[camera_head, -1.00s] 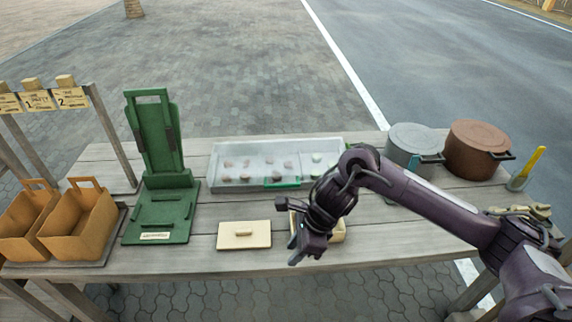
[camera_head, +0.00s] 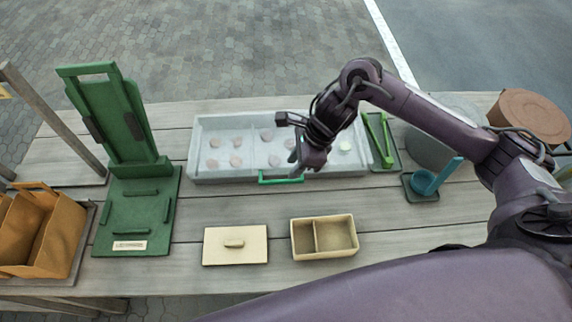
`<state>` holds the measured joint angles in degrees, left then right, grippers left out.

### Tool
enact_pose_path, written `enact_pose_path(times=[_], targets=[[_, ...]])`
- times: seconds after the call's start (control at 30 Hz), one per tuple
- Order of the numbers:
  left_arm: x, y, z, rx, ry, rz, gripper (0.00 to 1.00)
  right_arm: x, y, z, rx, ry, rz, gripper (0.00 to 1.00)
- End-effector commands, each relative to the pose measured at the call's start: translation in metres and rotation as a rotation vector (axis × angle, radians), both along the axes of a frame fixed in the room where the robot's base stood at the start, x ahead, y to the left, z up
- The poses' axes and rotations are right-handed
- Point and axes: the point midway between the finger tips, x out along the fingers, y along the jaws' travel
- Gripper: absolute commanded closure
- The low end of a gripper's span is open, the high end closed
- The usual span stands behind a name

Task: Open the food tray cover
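A long light-grey food tray (camera_head: 191,160) stands at the back middle of the table. A pale see-through cover (camera_head: 222,133) appears to lie over it, with several round pinkish pieces and a pale green one showing below. A green handle (camera_head: 278,181) sits at the middle of its front edge. My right gripper (camera_head: 298,168) is above the front edge, just behind the right end of the handle. Its fingers point down; their gap and any contact with the handle cannot be made out. My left gripper is not in view.
A cream lid (camera_head: 220,248) and a cream two-part box (camera_head: 325,254) lie in front. A green press (camera_head: 140,205) and brown baskets (camera_head: 60,240) stand left. Green tongs (camera_head: 378,140), a blue ladle (camera_head: 428,183), a grey pot (camera_head: 430,145) and a brown pot (camera_head: 530,115) are right.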

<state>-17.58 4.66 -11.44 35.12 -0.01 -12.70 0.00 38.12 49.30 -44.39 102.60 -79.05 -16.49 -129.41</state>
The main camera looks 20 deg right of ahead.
Motion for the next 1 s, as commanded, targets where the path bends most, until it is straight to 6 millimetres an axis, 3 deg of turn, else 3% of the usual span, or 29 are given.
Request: enact_pose_path(times=[0.23,0.4,0.73,0.97,1.0], targets=[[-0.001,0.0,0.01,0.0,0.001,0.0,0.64,0.003,0.015,-0.037,0.0,0.004,-0.002,0.69],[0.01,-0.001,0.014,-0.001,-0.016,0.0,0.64,0.006,0.021,-0.052,0.0,0.0,-0.001,0.69],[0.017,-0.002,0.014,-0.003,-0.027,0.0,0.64,0.006,0.022,-0.057,-0.001,-0.001,0.0,0.69],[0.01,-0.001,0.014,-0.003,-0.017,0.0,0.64,0.006,0.022,-0.057,-0.001,-0.001,-0.001,0.99],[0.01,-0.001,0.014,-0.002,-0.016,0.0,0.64,0.006,0.022,-0.057,-0.001,-0.001,-0.001,1.0]])
